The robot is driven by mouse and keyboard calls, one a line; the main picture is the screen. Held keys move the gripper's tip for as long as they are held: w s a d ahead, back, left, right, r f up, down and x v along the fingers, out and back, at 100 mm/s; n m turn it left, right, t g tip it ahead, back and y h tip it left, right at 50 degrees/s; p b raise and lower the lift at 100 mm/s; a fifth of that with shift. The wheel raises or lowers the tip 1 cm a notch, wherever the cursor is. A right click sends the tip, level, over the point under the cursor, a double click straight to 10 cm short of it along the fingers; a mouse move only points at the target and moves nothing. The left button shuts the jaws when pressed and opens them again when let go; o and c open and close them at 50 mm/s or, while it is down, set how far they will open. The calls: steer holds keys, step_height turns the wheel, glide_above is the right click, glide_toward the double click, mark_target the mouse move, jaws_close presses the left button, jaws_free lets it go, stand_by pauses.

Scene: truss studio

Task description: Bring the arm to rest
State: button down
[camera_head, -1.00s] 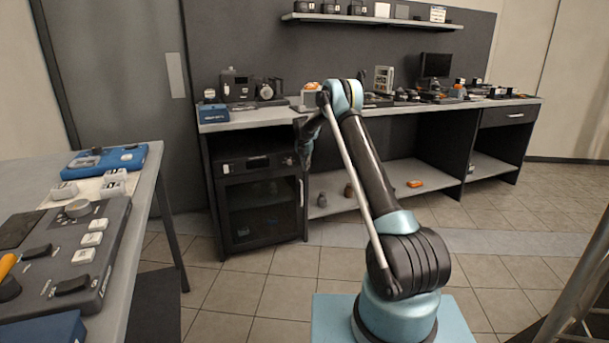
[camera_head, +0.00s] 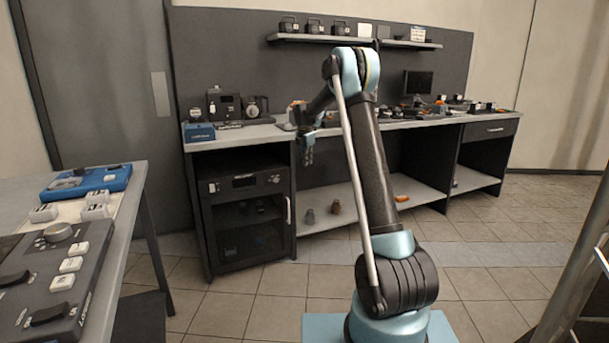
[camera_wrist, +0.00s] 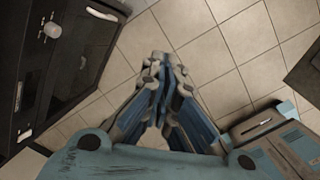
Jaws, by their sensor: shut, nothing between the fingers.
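My gripper (camera_head: 308,160) hangs from the bent arm in front of the long workbench, its fingers pointing down. In the wrist view the two fingers of my gripper (camera_wrist: 164,62) meet at the tips, and nothing shows between them. Below the fingertips there is only tiled floor (camera_wrist: 215,60). My arm stands raised, with its elbow high and its forearm folded forward and down. The gripper appears apart from the bench and the cabinet.
The long workbench (camera_head: 245,135) carries several devices and a monitor (camera_head: 417,83). A dark glass-door cabinet (camera_head: 245,215) stands under its left end. A side table (camera_head: 118,225) with control panels is at left. Metal truss legs (camera_head: 575,270) rise at right. Open floor lies between.

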steer(key=s+d+r+m, duration=0.4)
steer(key=s+d, duration=0.1)
steer(key=s, duration=0.6)
steer(key=s+d+r+m, duration=0.3)
steer(key=s+d+m, duration=0.15)
steer(key=s, duration=0.65)
steer(key=s+d+r+m, duration=0.4)
steer(key=s+m, duration=0.1)
steer(key=s, duration=0.7)
steer(key=s+d+f+m, duration=0.1)
steer(key=s+f+m, duration=0.3)
steer(key=s, duration=0.6)
steer(key=s+d+f+m, duration=0.2)
steer(key=s+f+m, duration=0.2)
steer(key=s, duration=0.6)
steer(key=s+d+f+m, duration=0.1)
steer(key=s+f+m, duration=0.3)
steer(key=s+f, duration=0.3)
steer(key=s, duration=0.3)
steer(key=shift+s+d+f+y, duration=0.15)
steer(key=shift+d+f+y, duration=0.1)
steer(key=shift+f+y, duration=0.15)
steer(key=shift+m, duration=0.25)
steer(key=shift+w+f, duration=0.2)
steer(key=shift+w, duration=0.25)
